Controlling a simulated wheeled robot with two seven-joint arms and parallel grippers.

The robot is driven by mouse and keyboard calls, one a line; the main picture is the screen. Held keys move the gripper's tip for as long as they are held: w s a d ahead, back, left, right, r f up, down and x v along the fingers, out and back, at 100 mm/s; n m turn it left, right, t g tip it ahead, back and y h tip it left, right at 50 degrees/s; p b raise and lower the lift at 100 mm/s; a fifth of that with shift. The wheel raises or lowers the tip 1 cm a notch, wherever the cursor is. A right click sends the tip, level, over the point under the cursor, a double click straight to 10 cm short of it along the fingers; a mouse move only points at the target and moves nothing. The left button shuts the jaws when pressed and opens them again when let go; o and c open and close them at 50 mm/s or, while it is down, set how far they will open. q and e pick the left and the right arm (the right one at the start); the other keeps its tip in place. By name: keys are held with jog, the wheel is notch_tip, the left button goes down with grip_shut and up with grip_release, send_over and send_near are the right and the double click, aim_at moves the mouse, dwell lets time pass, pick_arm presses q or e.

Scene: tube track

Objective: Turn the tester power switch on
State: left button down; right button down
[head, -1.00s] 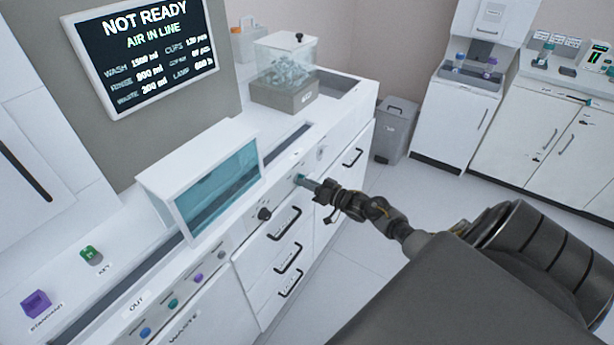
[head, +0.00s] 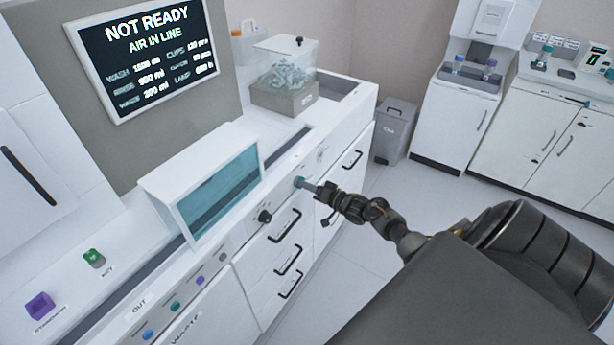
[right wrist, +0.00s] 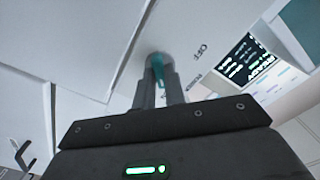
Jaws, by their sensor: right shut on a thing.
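The tester's power switch is a small teal lever (head: 301,183) on the white front panel, above the drawers. In the right wrist view, the teal lever (right wrist: 158,69) stands out from a round grey base, with an "OFF" label to its right. My right gripper (head: 316,189) is at the panel, its fingers shut on the lever. The fingers also show in the right wrist view (right wrist: 160,88), one on each side of the lever. The tester screen (head: 145,50) reads "NOT READY" and "AIR IN LINE". My left gripper is not in view.
A black knob (head: 265,216) sits on the same panel left of the switch. Black drawer handles (head: 285,225) stick out below. A teal-windowed box (head: 215,185) and a clear bin (head: 285,70) stand on the counter. The floor right of the cabinet is open.

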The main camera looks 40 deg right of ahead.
jog(key=c, duration=1.5)
grip_release()
jog(key=shift+o, duration=0.2)
jog(key=b+v, duration=0.1)
jog(key=v, duration=1)
jog(key=shift+w, duration=0.1)
